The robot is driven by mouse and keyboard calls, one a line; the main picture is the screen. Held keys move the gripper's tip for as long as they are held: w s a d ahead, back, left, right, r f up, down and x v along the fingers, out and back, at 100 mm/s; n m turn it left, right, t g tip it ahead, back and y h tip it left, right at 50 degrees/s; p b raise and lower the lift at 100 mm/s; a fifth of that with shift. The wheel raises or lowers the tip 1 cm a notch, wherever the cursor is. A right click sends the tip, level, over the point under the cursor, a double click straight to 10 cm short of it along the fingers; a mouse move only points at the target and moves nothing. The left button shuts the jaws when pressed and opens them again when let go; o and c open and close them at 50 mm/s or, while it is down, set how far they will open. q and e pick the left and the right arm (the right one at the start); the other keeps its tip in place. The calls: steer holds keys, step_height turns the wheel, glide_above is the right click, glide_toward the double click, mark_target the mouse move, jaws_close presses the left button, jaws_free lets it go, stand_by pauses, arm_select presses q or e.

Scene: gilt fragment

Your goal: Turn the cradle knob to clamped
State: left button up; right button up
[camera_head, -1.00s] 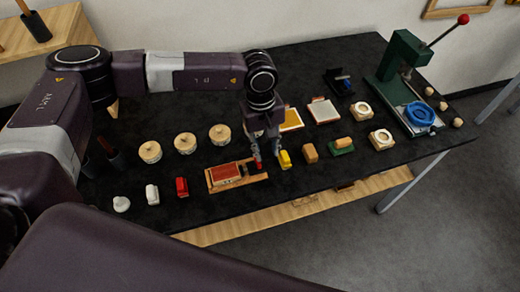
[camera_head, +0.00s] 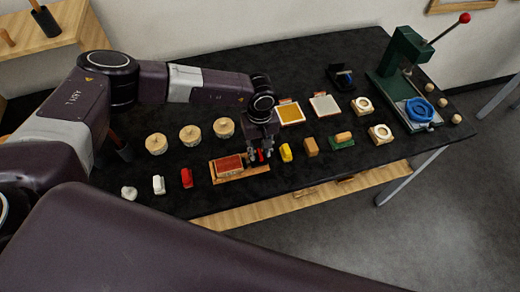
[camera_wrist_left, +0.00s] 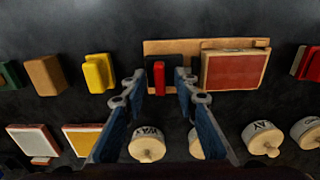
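The cradle is a flat wooden base (camera_head: 218,180) that carries a red panel (camera_head: 230,165) at its left and a black part with the red knob (camera_head: 260,155) at its right. In the left wrist view the red knob (camera_wrist_left: 160,78) is an upright bar on a black plate (camera_wrist_left: 150,62), and the red panel (camera_wrist_left: 233,70) is to its right. My left gripper (camera_head: 261,158) is over the knob end of the cradle. In the wrist view its fingertips (camera_wrist_left: 158,82) are apart, one each side of the knob, with gaps visible. My right gripper is not in view.
A yellow block (camera_head: 286,152) stands close to the right of the cradle, with a tan block (camera_head: 310,147) beyond. A red block (camera_head: 186,178) is to the left. Round wooden lidded pieces (camera_head: 223,128) stand behind. A green press (camera_head: 402,60) is at the far right.

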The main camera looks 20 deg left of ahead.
arm_select(q)
jaws_close()
steer(key=shift+f+n+b, duration=0.2)
steer(key=shift+n+b, duration=0.7)
steer(key=shift+b, duration=0.15)
steer(key=n+b, duration=1.1)
steer(key=shift+n+b, duration=0.3)
steer(key=shift+b, duration=0.1)
steer(key=shift+n+b, duration=0.95)
steer(key=shift+n, duration=0.15)
steer(key=shift+r+n+b, duration=0.25)
steer(key=shift+n+b, duration=0.55)
steer(key=shift+n, duration=0.3)
steer(key=shift+w, duration=0.1)
jaws_free()
